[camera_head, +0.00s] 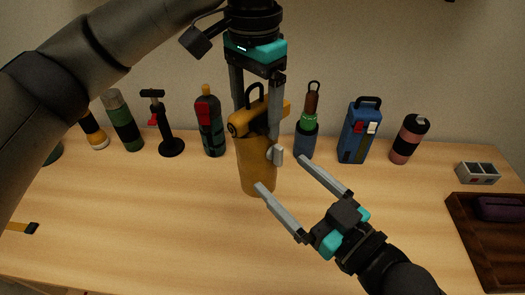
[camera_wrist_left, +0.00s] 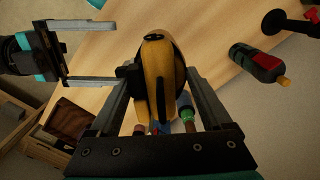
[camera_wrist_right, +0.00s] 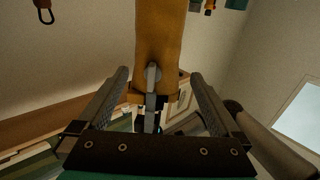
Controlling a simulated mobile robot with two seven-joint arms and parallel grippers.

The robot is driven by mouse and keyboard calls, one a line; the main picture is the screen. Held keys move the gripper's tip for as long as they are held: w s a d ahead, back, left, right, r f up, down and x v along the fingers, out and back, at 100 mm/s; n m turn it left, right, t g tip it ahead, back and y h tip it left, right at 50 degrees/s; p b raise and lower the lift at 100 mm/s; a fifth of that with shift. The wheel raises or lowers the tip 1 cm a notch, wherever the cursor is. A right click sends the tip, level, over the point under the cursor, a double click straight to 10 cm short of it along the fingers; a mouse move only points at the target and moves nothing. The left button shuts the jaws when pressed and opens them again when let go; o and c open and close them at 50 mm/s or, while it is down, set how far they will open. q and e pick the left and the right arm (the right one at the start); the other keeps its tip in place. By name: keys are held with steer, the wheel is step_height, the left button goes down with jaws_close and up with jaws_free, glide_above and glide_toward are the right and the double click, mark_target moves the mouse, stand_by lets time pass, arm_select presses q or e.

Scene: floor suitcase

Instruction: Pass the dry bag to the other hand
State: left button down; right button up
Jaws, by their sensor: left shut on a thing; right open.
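The dry bag (camera_head: 256,165) is a yellow-orange cylinder with a folded top and a dark loop, upright in the head view. My left gripper (camera_head: 257,122) comes from above and is shut on its upper part, with a finger on each side. The left wrist view shows the bag's top (camera_wrist_left: 155,75) between those fingers. My right gripper (camera_head: 280,173) is open, its fingertips close to the bag's lower right side. In the right wrist view the bag (camera_wrist_right: 160,45) lies ahead between the open fingers, with a small grey piece on it. Contact with the right fingers cannot be told.
A dark tray (camera_head: 480,255) is at right. The front left table is mostly clear.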

mark_target(253, 147)
steer(key=x, duration=0.9)
steer(key=shift+w+a, duration=0.25)
steer(key=shift+w, duration=0.05)
arm_select(q)
steer(key=shift+w+d+r, duration=0.1)
arm_select(e)
steer(key=shift+s+a, duration=0.1)
steer(key=c, duration=1.4)
arm_select(q)
steer(key=shift+c, duration=0.7)
jaws_free()
arm_select(e)
steer(key=shift+r, duration=0.1)
steer(key=shift+c, duration=0.3)
arm_select(q)
steer(key=shift+o, duration=0.7)
